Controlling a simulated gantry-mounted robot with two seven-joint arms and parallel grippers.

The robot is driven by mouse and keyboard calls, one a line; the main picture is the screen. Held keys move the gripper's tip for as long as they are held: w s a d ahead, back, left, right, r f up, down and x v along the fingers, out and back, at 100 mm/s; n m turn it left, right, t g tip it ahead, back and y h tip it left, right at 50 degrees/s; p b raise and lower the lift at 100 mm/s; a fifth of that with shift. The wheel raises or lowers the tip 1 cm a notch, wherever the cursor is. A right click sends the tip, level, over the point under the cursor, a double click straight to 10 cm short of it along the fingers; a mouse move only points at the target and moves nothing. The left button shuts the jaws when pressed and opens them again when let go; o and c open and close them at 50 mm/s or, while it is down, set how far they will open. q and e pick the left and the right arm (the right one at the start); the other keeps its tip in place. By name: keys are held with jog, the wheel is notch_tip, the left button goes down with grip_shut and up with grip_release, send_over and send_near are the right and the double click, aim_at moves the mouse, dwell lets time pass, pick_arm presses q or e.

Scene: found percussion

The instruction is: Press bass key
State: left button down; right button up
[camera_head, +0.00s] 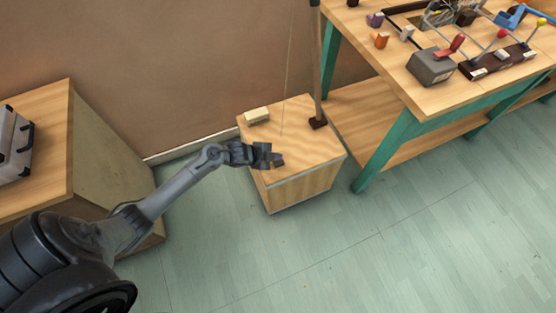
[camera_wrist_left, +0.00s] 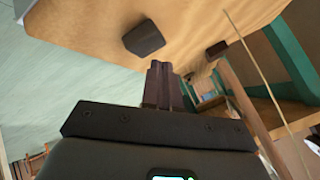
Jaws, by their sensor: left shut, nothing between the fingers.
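The wooden box (camera_head: 300,150) of the bass stands on the floor at centre, with an upright stick (camera_head: 318,60) and a thin string rising from its top. A small dark block, which looks like the bass key (camera_head: 279,160), sits near the box's front-left edge. It also shows in the left wrist view (camera_wrist_left: 144,38). My left gripper (camera_head: 268,155) is shut and empty, right beside the key. In the left wrist view its fingertips (camera_wrist_left: 161,68) point at the wooden top, just short of the key and a little to its right. I cannot tell whether they touch anything.
A pale label block (camera_head: 257,115) lies at the box's back left. The stick's dark foot (camera_head: 318,123) stands at the back right. A green-legged workbench (camera_head: 400,80) with levers stands to the right. A wooden cabinet (camera_head: 45,130) is at left. The floor in front is clear.

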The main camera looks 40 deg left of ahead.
aim_at(276, 162)
pick_arm(q)
jog(key=shift+f, duration=0.2)
jog(key=shift+f, duration=0.25)
jog(key=shift+f+b, duration=0.35)
jog(key=shift+f, duration=0.2)
dwell(0.8)
jog(key=shift+r, duration=0.15)
jog(key=shift+r+p, duration=0.85)
jog(key=shift+p, duration=0.3)
notch_tip(276, 162, up, 5)
jog(key=p, duration=0.5)
